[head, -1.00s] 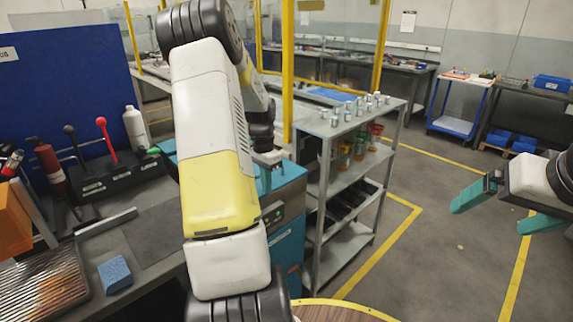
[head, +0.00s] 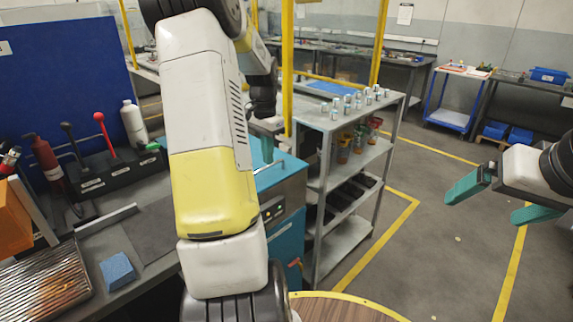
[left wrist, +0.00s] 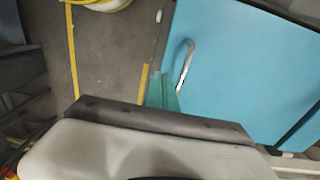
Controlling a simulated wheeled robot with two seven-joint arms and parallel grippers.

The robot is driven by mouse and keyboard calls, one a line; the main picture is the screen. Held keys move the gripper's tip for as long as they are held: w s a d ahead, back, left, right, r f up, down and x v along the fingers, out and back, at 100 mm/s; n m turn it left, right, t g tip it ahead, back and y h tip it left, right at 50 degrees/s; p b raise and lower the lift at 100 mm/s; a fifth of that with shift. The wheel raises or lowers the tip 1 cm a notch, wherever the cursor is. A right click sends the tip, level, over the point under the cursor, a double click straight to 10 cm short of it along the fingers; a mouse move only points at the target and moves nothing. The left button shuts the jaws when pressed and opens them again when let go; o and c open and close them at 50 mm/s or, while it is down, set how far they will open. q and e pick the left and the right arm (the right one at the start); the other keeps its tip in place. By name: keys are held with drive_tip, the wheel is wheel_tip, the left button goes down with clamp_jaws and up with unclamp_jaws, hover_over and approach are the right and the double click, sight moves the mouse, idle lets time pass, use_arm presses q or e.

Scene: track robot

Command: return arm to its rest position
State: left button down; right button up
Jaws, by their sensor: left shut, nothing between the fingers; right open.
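My left arm (head: 212,150) fills the middle of the head view. My left gripper (head: 267,150) is at its far end, shut and empty, beside the blue cabinet (head: 283,172) with a metal handle. In the left wrist view its teal fingers (left wrist: 162,93) are together, over or next to the cabinet's blue top (left wrist: 235,75); the gap to it cannot be told. My right gripper (head: 497,197) is open and empty over the floor at the right.
A grey shelf unit (head: 335,188) with small cans on top stands right of the cabinet. Open floor (head: 440,235) lies right of the shelf.

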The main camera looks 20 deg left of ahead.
use_arm(q)
wheel_tip(320, 180, up, 5)
drive_tip(key=shift+a+r, duration=0.1)
